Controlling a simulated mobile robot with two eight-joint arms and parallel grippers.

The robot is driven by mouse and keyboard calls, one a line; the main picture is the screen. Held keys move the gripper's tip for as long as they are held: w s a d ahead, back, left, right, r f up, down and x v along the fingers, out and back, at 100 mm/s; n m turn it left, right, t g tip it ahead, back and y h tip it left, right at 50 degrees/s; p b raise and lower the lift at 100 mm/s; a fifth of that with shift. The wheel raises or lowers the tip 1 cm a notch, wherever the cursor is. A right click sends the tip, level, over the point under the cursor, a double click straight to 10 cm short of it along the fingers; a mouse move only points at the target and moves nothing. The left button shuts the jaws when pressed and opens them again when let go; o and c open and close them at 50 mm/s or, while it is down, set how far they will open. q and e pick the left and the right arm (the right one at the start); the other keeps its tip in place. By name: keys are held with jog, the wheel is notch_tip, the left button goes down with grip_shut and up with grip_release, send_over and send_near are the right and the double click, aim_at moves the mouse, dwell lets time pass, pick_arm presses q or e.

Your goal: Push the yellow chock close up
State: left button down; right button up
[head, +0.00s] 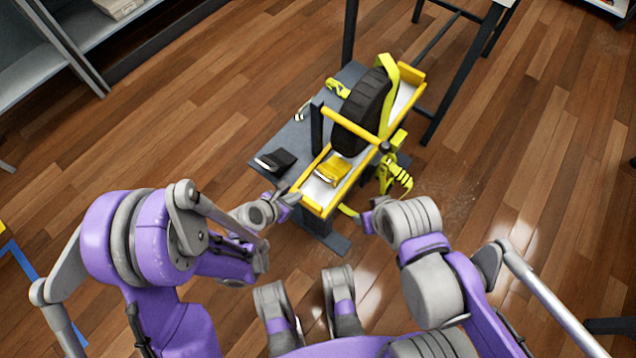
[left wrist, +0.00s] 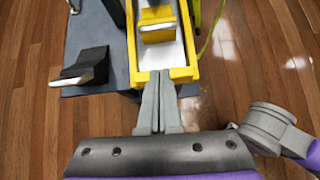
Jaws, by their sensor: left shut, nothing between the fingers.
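The yellow chock (head: 331,171) sits in the white, yellow-edged channel (head: 317,190), on the near side of the black wheel (head: 359,112). The left wrist view shows the chock (left wrist: 157,22) near the top, with bare white channel floor in front of it. My left gripper (head: 293,197) is at the near end of the channel. In the left wrist view its fingers (left wrist: 158,76) are shut and empty, lined up with the channel and short of the chock. My right gripper (head: 364,221) is to the right of the channel's near end; its fingers are hard to make out.
A black chock (head: 275,160) lies on the grey bench top (head: 262,146), left of the channel. A yellow bar (head: 350,123) crosses in front of the wheel. Yellow strap (head: 394,176) hangs at the right side. A dark-legged table (head: 436,100) stands behind; open wooden floor surrounds the bench.

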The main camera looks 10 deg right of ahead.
aim_at(334, 169)
pick_arm(q)
jog(key=b+x, duration=0.1)
jog(key=x, duration=0.9)
jog(key=shift+s+f+b, duration=0.1)
jog(key=shift+f+b, duration=0.1)
jog(key=shift+b, duration=0.2)
jog(key=shift+w+d, duration=0.75)
jog(key=shift+d, duration=0.25)
jog(key=shift+w+d, duration=0.55)
jog(key=shift+d, duration=0.1)
jog(key=w+d, duration=0.1)
jog(key=d, duration=0.1)
jog(key=w+d, duration=0.3)
jog(key=d, duration=0.1)
jog(key=shift+w+d+b, duration=0.1)
jog(key=shift+w+b, duration=0.2)
jog(key=shift+w, duration=0.05)
